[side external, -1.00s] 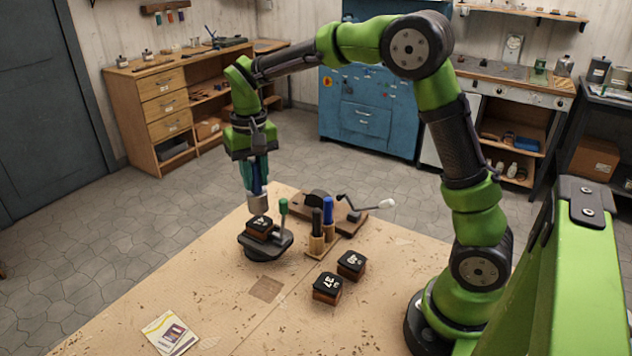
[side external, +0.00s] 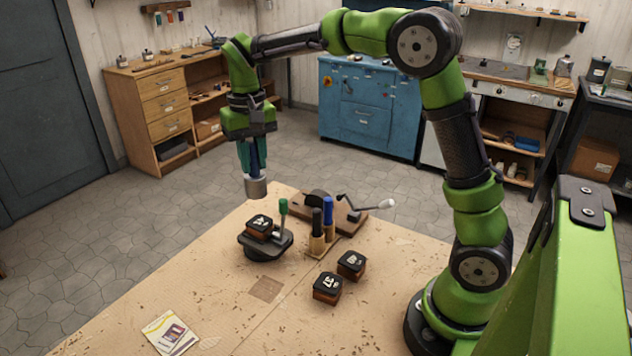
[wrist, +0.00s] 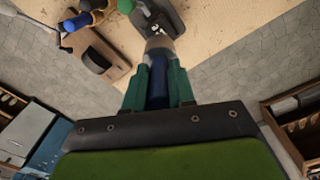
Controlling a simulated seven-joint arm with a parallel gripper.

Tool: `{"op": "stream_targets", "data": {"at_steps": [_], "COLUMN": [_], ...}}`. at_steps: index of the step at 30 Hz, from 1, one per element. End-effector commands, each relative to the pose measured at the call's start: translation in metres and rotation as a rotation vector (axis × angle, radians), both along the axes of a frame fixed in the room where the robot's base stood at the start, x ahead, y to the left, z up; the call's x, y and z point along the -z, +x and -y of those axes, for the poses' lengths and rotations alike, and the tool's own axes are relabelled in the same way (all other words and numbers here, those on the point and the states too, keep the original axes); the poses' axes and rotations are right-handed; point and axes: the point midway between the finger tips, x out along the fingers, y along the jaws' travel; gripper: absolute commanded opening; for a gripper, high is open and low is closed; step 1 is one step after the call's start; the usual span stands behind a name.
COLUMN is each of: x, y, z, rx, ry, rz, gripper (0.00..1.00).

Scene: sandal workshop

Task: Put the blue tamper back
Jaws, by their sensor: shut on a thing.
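My gripper (side external: 252,166) is shut on the blue tamper. The tamper has a blue handle and a grey metal head (side external: 256,188), and hangs about upright, head down. It is in the air just behind and above a dark stand (side external: 248,244) and apart from it. The stand has a green-knobbed lever (side external: 283,207) and holds a black-topped wooden block (side external: 260,226). In the wrist view the tamper's blue handle (wrist: 158,82) sits between the teal fingers, and its metal head (wrist: 158,44) points toward the stand. The fingers partly hide the handle.
A wooden holder (side external: 318,249) beside the stand carries a black-handled tool (side external: 317,222) and a blue one (side external: 328,208). Behind them is a wooden-based device with a white-knobbed crank (side external: 387,204). Two black-topped blocks (side external: 327,288) (side external: 351,264) and a card (side external: 170,334) lie in front.

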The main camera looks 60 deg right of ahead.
Motion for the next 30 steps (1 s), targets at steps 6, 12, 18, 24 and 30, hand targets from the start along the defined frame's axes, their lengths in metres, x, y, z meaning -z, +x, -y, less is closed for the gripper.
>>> {"op": "stream_targets", "data": {"at_steps": [6,12,18,24,30], "x": [0.022,0.051,0.065,0.102,0.121], "y": [0.011,0.042,0.060,0.059,0.059], "z": [0.029,0.076,0.089,0.088,0.088], "rx": [0.057,0.070,0.007,0.000,0.001], "ry": [-0.002,0.001,0.000,-0.001,-0.001], "rz": [-0.032,-0.031,0.004,0.003,0.004], "gripper": [0.00,0.00,0.00,0.00,0.00]}}
